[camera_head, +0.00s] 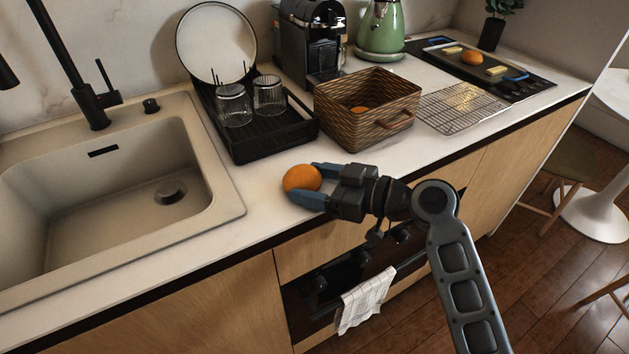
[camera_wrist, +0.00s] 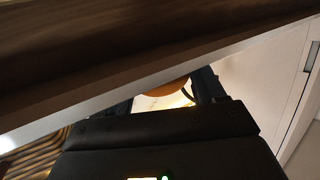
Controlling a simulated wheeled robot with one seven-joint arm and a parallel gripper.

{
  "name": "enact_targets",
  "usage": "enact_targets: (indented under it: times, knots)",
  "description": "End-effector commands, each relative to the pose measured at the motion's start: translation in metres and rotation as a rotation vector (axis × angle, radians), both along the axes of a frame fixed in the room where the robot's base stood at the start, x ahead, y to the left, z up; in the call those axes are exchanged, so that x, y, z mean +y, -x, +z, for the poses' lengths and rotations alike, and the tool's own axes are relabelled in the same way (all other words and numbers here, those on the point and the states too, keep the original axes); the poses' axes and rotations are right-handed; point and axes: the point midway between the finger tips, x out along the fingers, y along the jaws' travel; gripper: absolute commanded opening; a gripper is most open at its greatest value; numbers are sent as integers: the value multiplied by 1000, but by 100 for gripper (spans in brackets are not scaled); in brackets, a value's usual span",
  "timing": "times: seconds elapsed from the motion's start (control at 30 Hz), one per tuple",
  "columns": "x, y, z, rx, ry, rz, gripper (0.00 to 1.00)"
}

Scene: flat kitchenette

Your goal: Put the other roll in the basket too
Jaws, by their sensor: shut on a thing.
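An orange-brown round roll (camera_head: 302,179) is between the blue fingers of my gripper (camera_head: 308,184), at the counter's front edge, right of the sink. My gripper is shut on it. I cannot tell whether the roll touches the counter. In the wrist view the roll (camera_wrist: 168,87) shows only partly, between the fingers (camera_wrist: 166,97). The brown woven basket (camera_head: 340,117) stands on the counter, to the right of and behind my gripper. Part of an orange-brown thing (camera_head: 360,109) shows inside it; the basket wall hides the rest.
A black dish rack (camera_head: 272,146) with two glasses and a plate stands left of the basket. A wire cooling rack (camera_head: 463,107) lies to its right. A tray (camera_head: 474,66) holding another orange-brown round thing and yellowish pieces is farther back. Bare counter (camera_head: 385,153) lies before the basket.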

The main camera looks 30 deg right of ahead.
Motion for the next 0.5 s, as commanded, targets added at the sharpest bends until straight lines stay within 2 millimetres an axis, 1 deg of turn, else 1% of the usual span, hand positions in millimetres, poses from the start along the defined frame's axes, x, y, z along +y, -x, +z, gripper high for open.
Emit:
enact_targets:
  times: [0.5]
  knots:
    - [0, 0, -13, 4, 1, 0, 39]
